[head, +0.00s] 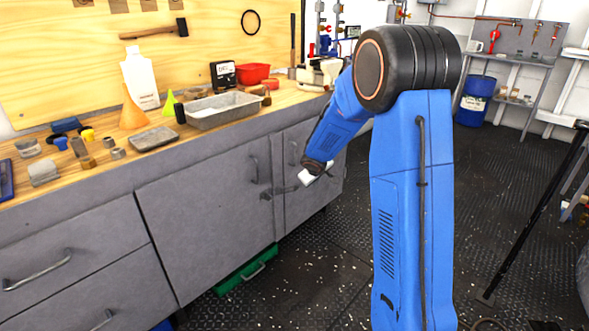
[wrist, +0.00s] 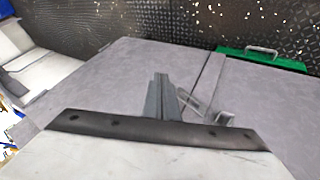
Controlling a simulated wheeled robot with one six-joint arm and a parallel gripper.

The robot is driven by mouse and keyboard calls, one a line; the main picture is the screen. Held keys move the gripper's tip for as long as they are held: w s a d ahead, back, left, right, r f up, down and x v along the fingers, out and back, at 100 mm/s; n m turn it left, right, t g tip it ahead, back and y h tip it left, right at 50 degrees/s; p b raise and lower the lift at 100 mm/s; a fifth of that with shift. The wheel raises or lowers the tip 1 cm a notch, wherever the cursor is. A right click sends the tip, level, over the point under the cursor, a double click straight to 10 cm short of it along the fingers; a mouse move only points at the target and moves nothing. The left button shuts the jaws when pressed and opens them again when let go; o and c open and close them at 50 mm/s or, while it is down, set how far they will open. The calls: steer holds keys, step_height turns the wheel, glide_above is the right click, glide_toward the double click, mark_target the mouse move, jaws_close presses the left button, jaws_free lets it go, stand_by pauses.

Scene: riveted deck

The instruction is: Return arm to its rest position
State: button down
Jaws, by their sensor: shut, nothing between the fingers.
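My blue arm (head: 410,190) stands up on the right of the head view, and its forearm reaches down and left to the front of the grey cabinet (head: 200,240). My gripper (head: 267,194) is in front of the cabinet doors, below the bench top. In the wrist view my gripper (wrist: 161,82) shows as two grey fingers close together, shut with nothing held. A cabinet door handle (wrist: 190,100) shows beside the fingers in that view. Whether the fingers touch the door is hard to tell.
The wooden bench top (head: 60,180) carries a metal tray (head: 222,112), a white bottle (head: 140,78), an orange cone (head: 131,108) and a red bin (head: 252,74). A green box (head: 245,272) lies under the cabinet. Black floor (head: 320,270) is open right of the cabinet.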

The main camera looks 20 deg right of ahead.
steer(key=s+a+r+m, duration=0.1)
steer(key=s+r, duration=0.7)
steer(key=s, duration=0.3)
steer(key=s+a+r+m, duration=0.2)
steer(key=s+r, duration=0.5)
steer(key=s, duration=0.3)
steer(key=s+a+y, duration=0.1)
steer(key=s+a, duration=0.2)
steer(key=s, duration=0.6)
steer(key=s+a+g+y, duration=0.1)
steer(key=s+a, duration=0.2)
steer(key=s, duration=0.6)
steer(key=s+a+r+y, duration=0.1)
steer(key=s+a, duration=0.2)
steer(key=s, duration=0.6)
steer(key=shift+s+a+m+g, duration=0.25)
steer(key=shift+s+m+g, duration=0.05)
steer(key=shift+g, duration=0.1)
